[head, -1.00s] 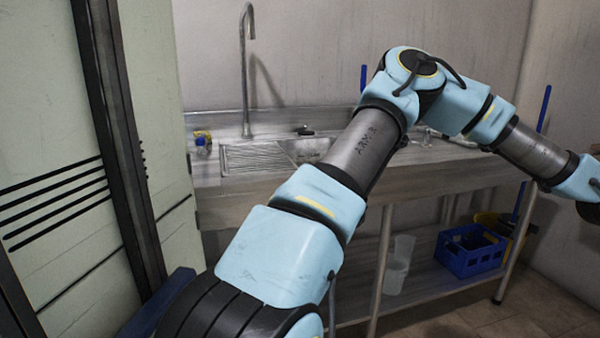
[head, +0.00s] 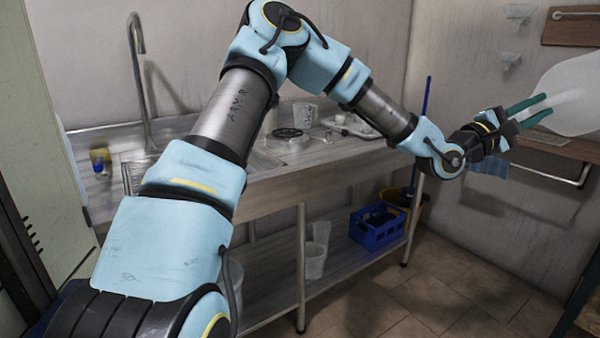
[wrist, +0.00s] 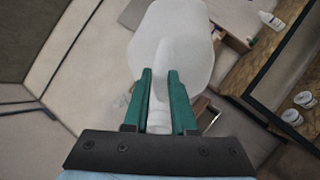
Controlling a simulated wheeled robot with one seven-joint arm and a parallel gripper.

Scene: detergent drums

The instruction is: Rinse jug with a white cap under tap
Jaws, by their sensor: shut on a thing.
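My gripper (head: 532,110), with green fingers, is shut on a whitish translucent jug (head: 578,98) at the right of the head view, held in the air well to the right of the sink. In the wrist view the jug (wrist: 170,35) rises between and beyond the fingers (wrist: 160,100). A pale neck or cap lies between the fingers, and I cannot make out its details. The tap (head: 140,70) is a tall grey gooseneck at the left of the metal sink counter (head: 265,188). The basin is partly hidden by my arm.
A yellow and blue item (head: 100,160) stands left of the tap. A blue crate (head: 377,228) and clear tubs (head: 316,255) are on the lower shelf. A wooden shelf (head: 560,143) with a rail is on the right wall. White containers (wrist: 292,116) show in the wrist view.

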